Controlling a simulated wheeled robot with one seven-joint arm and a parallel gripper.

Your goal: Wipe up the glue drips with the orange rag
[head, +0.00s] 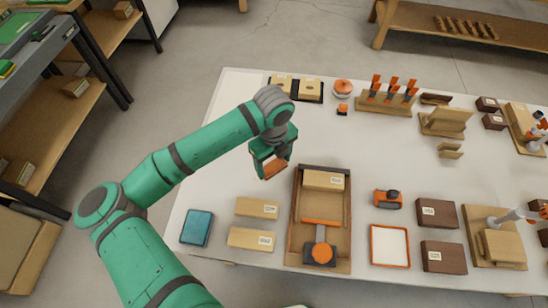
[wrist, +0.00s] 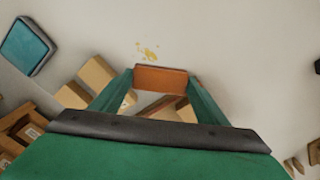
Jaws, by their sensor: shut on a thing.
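My gripper (head: 268,166) is shut on the orange rag (head: 274,168), a small folded orange-brown block. In the wrist view the rag (wrist: 161,78) is held between the two green fingers. The gripper hangs over the white bench top, left of the wooden tray. Yellowish glue drips (wrist: 148,52) show on the white surface in the wrist view, just beyond the rag. I cannot make out the drips in the head view. I cannot tell how far the rag is above the surface.
On the white bench (head: 215,140) are a wooden tray (head: 292,230) with a block and an orange-handled tool, two light wood blocks (head: 256,208), a teal box (head: 197,227), an orange-rimmed tray (head: 390,245) and dark boxes (head: 438,214). Bare bench lies left of the gripper.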

